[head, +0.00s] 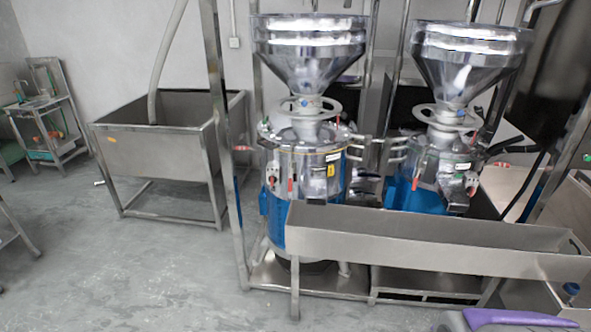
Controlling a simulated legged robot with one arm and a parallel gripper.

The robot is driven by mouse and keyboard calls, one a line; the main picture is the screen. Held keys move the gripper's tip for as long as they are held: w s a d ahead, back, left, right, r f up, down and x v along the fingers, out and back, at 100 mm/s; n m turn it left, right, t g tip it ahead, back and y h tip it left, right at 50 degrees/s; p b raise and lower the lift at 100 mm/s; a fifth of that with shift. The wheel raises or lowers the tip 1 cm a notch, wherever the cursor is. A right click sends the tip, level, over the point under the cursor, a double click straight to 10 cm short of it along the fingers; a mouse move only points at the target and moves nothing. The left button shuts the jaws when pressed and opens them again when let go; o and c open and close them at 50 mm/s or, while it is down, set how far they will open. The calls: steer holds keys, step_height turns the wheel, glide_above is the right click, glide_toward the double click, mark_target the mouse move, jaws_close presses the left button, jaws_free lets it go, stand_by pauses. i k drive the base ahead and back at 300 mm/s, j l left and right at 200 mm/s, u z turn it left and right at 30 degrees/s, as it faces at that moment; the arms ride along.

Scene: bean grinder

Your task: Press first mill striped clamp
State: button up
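Two steel grinding mills stand side by side, each under a funnel hopper. The left mill (310,165) has a blue lower body, and the right mill (440,165) looks alike. Small clamps with red parts sit around the left mill's drum, one at its front (290,185) and one sticking out to its left (243,149). Stripes on them are too small to make out. The right mill also has clamps with red parts, one at its front right (471,190). My gripper does not show clearly in the head view.
A long steel trough (430,240) runs across the front of both mills. A steel frame post (222,130) stands left of the left mill. A steel sink (165,150) is farther left. The grey floor at front left is clear.

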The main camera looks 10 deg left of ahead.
mark_target(236, 148)
steer(key=i+j+u, duration=1.25)
steer(key=i+u, duration=0.15)
steer(key=i+j+u, duration=0.15)
steer(key=i+u, duration=0.25)
steer(key=i, duration=0.25)
steer(key=i+u, duration=0.45)
steer(key=i+z, duration=0.45)
steer(key=i, duration=0.15)
steer(key=i+j+z, duration=0.25)
steer(key=i+z, duration=0.4)
steer(key=z, duration=0.35)
steer(key=i+z, duration=0.2)
steer(key=z, duration=0.25)
steer(key=i+z, duration=0.2)
steer(key=z, duration=0.3)
steer(key=i+j+z, duration=0.15)
steer(key=z, duration=0.35)
steer(key=i+z, duration=0.3)
steer(key=j+z, duration=0.15)
steer(key=z, duration=0.15)
